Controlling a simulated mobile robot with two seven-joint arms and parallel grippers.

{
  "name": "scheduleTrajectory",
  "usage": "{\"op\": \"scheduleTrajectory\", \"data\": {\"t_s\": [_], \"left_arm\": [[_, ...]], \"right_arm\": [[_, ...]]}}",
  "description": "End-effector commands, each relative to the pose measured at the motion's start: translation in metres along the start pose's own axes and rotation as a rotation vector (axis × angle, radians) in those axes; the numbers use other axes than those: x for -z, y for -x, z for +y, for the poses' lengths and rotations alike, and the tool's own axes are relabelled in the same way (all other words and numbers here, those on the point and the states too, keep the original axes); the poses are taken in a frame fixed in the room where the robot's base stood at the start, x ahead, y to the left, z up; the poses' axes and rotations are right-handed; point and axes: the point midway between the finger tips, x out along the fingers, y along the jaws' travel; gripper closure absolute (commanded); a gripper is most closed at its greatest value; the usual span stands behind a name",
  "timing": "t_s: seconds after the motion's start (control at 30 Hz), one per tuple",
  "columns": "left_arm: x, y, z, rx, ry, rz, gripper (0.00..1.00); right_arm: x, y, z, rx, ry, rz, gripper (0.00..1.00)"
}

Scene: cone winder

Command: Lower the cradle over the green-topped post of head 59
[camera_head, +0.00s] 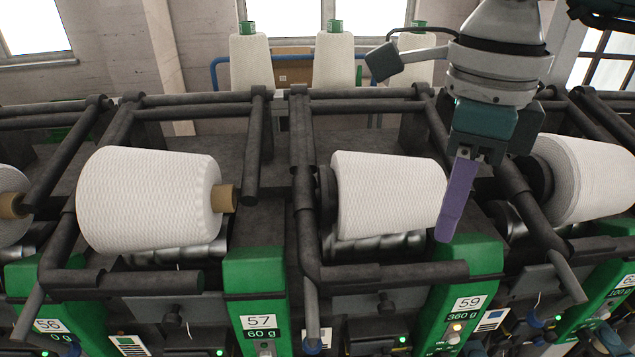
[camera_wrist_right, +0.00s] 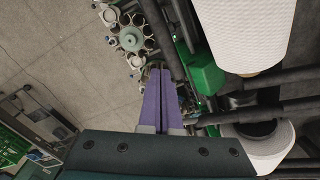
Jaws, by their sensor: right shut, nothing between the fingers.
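The green-topped post of head 59 (camera_head: 472,258) stands right of centre in the head view, with a 59 label and a 360 g display. The dark tubular cradle (camera_head: 395,274) beside it runs in front of a white cone (camera_head: 388,195); its bar end overlaps the post in the picture. My right gripper (camera_head: 446,234) has purple fingers pointing down, at the cone's right side and just above the post top. The fingers are together and empty; they also show in the right wrist view (camera_wrist_right: 160,75). Contact with the cradle cannot be told. My left gripper is out of view.
A cone (camera_head: 150,200) on a brown tube sits to the left, another (camera_head: 590,178) to the right. The neighbouring post of head 57 (camera_head: 256,275) and dark frame bars crowd the space. Green-topped cones (camera_head: 334,58) stand behind. The wrist view shows open floor (camera_wrist_right: 60,45).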

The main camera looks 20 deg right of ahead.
Motion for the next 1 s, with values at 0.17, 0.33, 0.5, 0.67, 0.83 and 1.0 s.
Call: {"op": "scheduleTrajectory", "data": {"t_s": [0.17,0.33,0.5,0.67,0.83,1.0], "left_arm": [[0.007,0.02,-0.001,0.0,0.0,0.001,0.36],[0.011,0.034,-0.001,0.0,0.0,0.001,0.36],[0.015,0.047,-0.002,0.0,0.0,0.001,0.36],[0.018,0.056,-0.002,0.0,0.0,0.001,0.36],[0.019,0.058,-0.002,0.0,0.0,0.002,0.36],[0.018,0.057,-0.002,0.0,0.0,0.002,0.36]], "right_arm": [[0.005,0.022,0.008,0.0,0.002,0.0,1.0],[0.009,0.038,0.017,-0.001,0.002,0.0,1.0],[0.014,0.054,0.024,0.0,0.001,0.0,1.0],[0.018,0.067,0.031,0.0,0.001,0.0,1.0],[0.02,0.069,0.034,0.0,0.001,0.001,1.0],[0.02,0.068,0.034,0.0,0.0,0.0,1.0]]}}
